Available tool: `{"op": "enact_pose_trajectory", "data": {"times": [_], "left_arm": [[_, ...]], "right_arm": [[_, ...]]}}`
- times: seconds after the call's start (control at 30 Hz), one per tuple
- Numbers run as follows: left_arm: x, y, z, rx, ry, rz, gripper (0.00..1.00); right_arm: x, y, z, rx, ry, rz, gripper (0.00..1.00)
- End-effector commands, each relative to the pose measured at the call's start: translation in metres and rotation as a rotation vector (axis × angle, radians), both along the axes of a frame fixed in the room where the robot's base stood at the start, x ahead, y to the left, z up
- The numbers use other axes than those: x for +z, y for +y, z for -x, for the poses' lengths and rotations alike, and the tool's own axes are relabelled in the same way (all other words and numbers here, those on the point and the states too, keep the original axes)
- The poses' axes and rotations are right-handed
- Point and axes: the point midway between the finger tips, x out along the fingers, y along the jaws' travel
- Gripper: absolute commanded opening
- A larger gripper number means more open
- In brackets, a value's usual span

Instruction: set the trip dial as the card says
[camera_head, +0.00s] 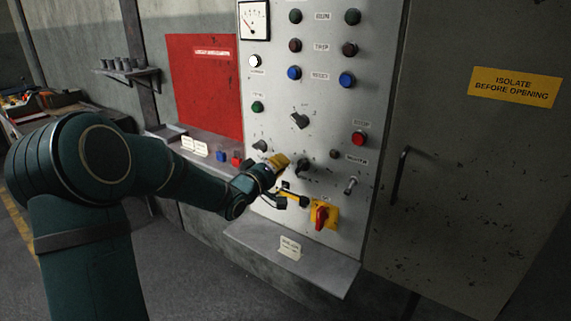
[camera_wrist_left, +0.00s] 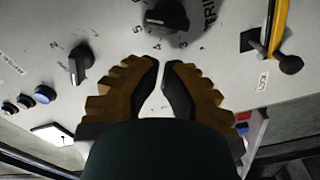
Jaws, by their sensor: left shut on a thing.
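The trip dial (camera_head: 303,167) is a black knob low on the grey panel. It also shows at the top edge of the left wrist view (camera_wrist_left: 167,15), with numbers round it and a partly cut-off TRIP label. My left gripper (camera_head: 286,162) is at the panel, just left of the dial. In the left wrist view its ribbed yellow-brown fingers (camera_wrist_left: 163,66) are close together, their tips short of the dial; what they hold is hidden. A small card (camera_head: 290,247) stands on the lower shelf; its text is too small to read. My right gripper is out of view.
A yellow lever (camera_wrist_left: 278,25) sits close beside the fingers. A red switch on a yellow plate (camera_head: 321,217) is below the dial. Another black knob (camera_head: 299,120) is above it. Red and blue blocks (camera_head: 236,161) lie on the left ledge. A cabinet door (camera_head: 470,180) is at right.

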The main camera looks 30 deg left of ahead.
Motion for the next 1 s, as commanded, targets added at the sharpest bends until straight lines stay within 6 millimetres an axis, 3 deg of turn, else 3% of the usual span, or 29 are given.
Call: {"op": "enact_pose_trajectory", "data": {"times": [0.5, 1.0], "left_arm": [[0.0, 0.004, 0.043, 0.002, 0.0, 0.0, 0.0], [0.0, 0.004, 0.044, 0.001, 0.0, 0.0, 0.0]], "right_arm": [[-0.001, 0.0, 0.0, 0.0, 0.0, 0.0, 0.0], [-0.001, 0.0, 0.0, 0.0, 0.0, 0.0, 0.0]]}}
